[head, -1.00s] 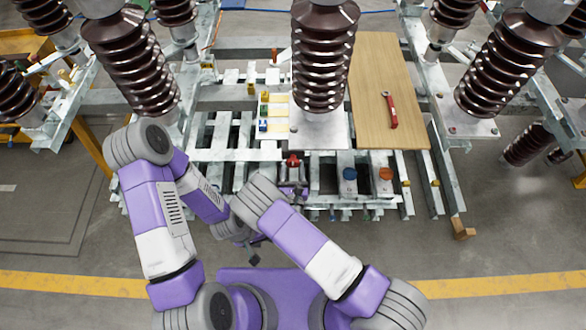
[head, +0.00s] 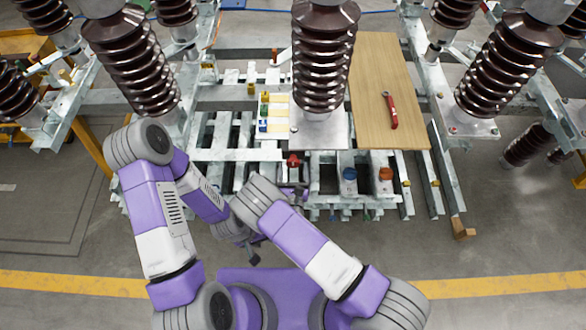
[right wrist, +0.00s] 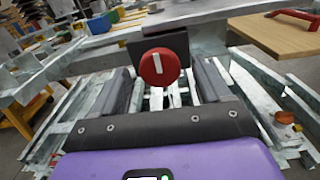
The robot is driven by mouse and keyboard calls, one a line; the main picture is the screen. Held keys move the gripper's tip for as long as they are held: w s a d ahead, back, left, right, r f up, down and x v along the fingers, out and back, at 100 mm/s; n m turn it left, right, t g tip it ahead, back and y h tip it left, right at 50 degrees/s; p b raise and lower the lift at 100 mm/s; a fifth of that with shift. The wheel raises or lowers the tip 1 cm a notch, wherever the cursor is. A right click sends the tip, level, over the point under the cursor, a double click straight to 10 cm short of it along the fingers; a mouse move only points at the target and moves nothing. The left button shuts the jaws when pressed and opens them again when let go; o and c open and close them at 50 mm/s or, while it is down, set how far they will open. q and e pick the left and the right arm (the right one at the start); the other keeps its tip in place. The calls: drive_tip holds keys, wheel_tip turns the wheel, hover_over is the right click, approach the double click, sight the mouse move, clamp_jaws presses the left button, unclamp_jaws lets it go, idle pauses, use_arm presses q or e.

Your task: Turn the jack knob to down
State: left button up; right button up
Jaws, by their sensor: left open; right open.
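A red round knob (right wrist: 159,67) with a white line mark faces me in the right wrist view, on a dark plate. The mark stands nearly upright, its top leaning slightly left. The knob also shows in the head view (head: 293,161) at the front of the steel frame. My right gripper (right wrist: 163,84) is open, its two dark fingers on either side of the knob's line and pointing at it. I cannot tell whether they touch it. In the head view my right arm partly hides this gripper. My left gripper (head: 253,258) is open and empty, low in front of the frame.
A blue knob (head: 349,174) and an orange knob (head: 386,174) sit to the right on the frame. A wooden board (head: 375,75) carries a red-handled tool (head: 390,110). A brown ribbed insulator (head: 322,60) stands behind the red knob. Steel beams surround it.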

drive_tip(key=s, duration=0.7)
drive_tip(key=shift+s, duration=0.15)
